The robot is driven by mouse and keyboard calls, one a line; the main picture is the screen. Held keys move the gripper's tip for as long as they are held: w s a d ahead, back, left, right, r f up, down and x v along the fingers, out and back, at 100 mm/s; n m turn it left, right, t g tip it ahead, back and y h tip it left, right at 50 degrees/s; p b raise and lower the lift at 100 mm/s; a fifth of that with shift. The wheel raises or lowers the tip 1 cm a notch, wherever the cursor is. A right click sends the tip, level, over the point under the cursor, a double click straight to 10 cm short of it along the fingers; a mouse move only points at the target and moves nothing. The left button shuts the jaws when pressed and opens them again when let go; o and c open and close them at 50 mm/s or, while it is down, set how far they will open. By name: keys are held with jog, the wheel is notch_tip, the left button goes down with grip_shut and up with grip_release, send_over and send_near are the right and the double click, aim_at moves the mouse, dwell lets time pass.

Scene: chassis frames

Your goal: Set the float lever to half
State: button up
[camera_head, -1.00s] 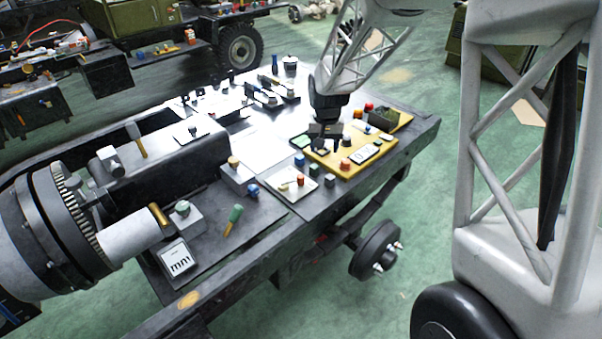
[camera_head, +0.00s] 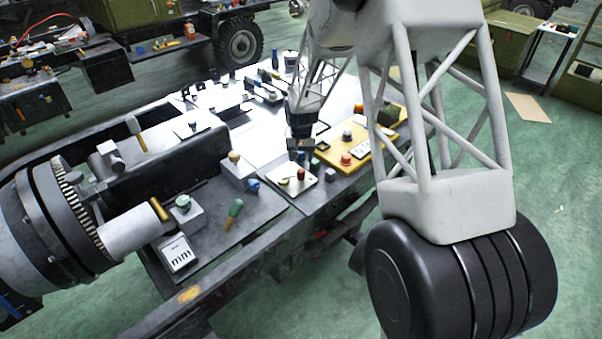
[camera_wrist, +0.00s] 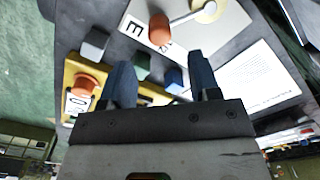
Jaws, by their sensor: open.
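A white plate (camera_head: 277,190) lies near the bench's front edge, with a lever on it. The lever has an orange-red knob (camera_head: 301,174) and, in the wrist view, a pale rod (camera_wrist: 188,15) running from the knob (camera_wrist: 160,30) to a round cream pivot (camera_wrist: 208,9). No readable label confirms it as the float lever. My gripper (camera_head: 300,148) is open above the plate's back edge. In the wrist view, its two dark-blue fingers (camera_wrist: 162,72) point toward the knob, which lies beyond their tips, apart from them. Part of the plate's lettering is hidden.
A yellow board (camera_head: 345,165) with a red button (camera_head: 346,159) is beside the plate. Small green (camera_wrist: 140,66), blue (camera_wrist: 173,80) and grey (camera_wrist: 95,42) blocks lie near my fingers.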

aim_at(301, 170)
jog(key=shift+f, duration=0.15)
jog(key=shift+f, duration=3.75)
jog(key=shift+c, duration=0.3)
grip_shut()
